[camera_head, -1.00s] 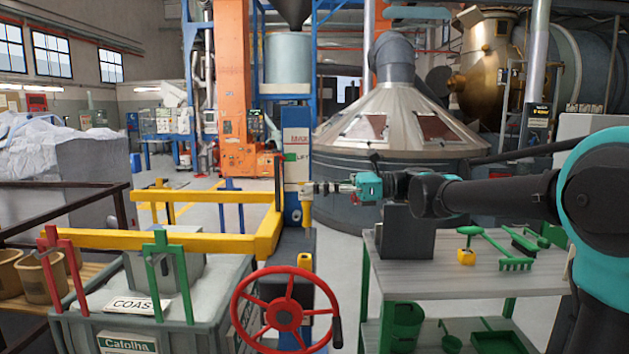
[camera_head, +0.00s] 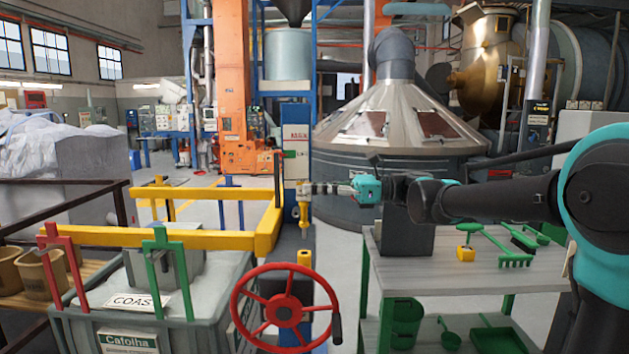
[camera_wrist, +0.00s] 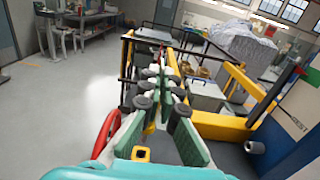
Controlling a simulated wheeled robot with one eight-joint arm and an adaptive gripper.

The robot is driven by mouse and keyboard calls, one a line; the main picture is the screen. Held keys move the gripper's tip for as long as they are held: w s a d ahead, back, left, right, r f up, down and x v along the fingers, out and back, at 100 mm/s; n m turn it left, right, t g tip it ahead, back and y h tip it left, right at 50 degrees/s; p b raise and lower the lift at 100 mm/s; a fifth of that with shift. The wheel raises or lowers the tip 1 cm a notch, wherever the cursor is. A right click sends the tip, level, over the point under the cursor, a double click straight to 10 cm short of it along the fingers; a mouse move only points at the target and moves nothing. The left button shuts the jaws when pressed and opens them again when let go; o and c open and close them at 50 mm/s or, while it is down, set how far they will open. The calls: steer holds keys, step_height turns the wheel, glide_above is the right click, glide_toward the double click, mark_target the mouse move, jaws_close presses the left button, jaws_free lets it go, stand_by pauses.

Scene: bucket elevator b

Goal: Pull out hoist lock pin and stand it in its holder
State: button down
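My gripper (camera_head: 308,188) is at the end of the outstretched arm, left of the table. A yellow pin (camera_head: 304,208) hangs upright at its fingertips and appears gripped by its upper part. In the wrist view my gripper (camera_wrist: 165,78) has its green-padded fingers close together, with yellow showing at the tips; they hide much of the pin. Below the pin, apart from it, a yellow socket (camera_head: 304,258) tops a post behind the red wheel; its square top with a dark hole shows in the wrist view (camera_wrist: 141,154). A small yellow block (camera_head: 466,253) stands on the table; which is the holder is unclear.
A red handwheel (camera_head: 285,309) stands in front of the socket. A yellow beam frame (camera_head: 160,239) is close on the left, above a grey bin. The table (camera_head: 430,283) carries green tools (camera_head: 515,261). A blue and white column (camera_head: 296,150) rises behind the gripper.

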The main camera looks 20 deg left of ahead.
steer(key=shift+f, duration=1.35)
steer(key=shift+f, duration=2.3)
steer(key=c, duration=1.6)
jaws_free()
steer(key=shift+c, duration=0.2)
steer(key=v, duration=1.2)
